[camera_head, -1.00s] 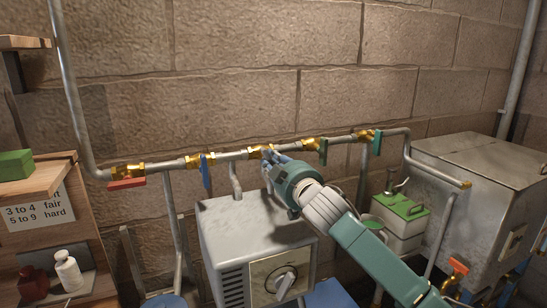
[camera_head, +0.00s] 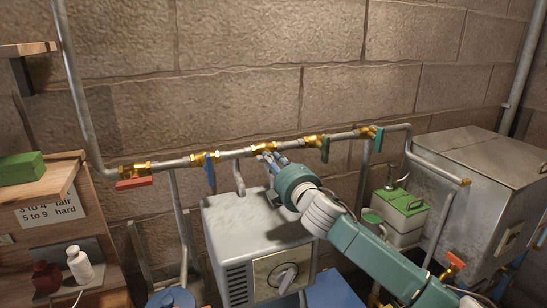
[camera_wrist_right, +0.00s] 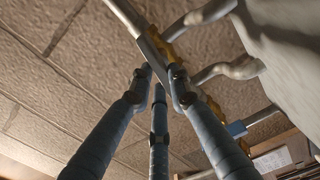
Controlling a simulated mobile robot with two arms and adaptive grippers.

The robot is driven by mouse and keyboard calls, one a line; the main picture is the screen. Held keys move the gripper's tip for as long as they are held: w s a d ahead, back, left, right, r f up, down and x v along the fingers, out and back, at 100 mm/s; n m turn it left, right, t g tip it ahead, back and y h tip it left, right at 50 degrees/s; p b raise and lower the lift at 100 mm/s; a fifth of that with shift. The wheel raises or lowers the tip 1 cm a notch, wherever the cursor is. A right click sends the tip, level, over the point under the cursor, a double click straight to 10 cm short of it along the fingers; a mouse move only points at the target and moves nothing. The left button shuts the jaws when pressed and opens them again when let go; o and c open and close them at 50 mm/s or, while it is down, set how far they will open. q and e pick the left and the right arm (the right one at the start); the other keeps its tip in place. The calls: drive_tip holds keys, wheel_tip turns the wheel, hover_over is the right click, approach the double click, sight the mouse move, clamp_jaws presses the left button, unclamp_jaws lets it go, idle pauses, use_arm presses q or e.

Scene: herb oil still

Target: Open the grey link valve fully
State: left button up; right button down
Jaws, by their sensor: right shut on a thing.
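The grey link valve has a brass body (camera_head: 259,150) on the horizontal pipe, above the grey box. Its grey handle (camera_wrist_right: 150,48) shows in the right wrist view, lying close along the pipe at the fingertips. My right gripper (camera_head: 268,158) is shut on this handle; in the right wrist view the fingers (camera_wrist_right: 158,82) meet at it. In the head view the fingers hide most of the handle, so its exact angle is hard to tell there. My left gripper is not in view.
Along the same pipe are valves with red (camera_head: 134,183), blue (camera_head: 210,172), dark green (camera_head: 325,150) and teal (camera_head: 379,138) handles. The blue one is close left of my fingers. The grey box (camera_head: 245,210) stands below my right gripper; the brick wall is behind.

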drive_tip(key=shift+f+n+p, duration=0.2)
drive_tip(key=shift+n+p, duration=0.2)
drive_tip(key=shift+n, duration=0.8)
drive_tip(key=shift+f, duration=0.1)
drive_tip(key=c, duration=1.6)
unclamp_jaws()
drive_tip(key=shift+a, duration=0.1)
drive_tip(key=v, duration=1.2)
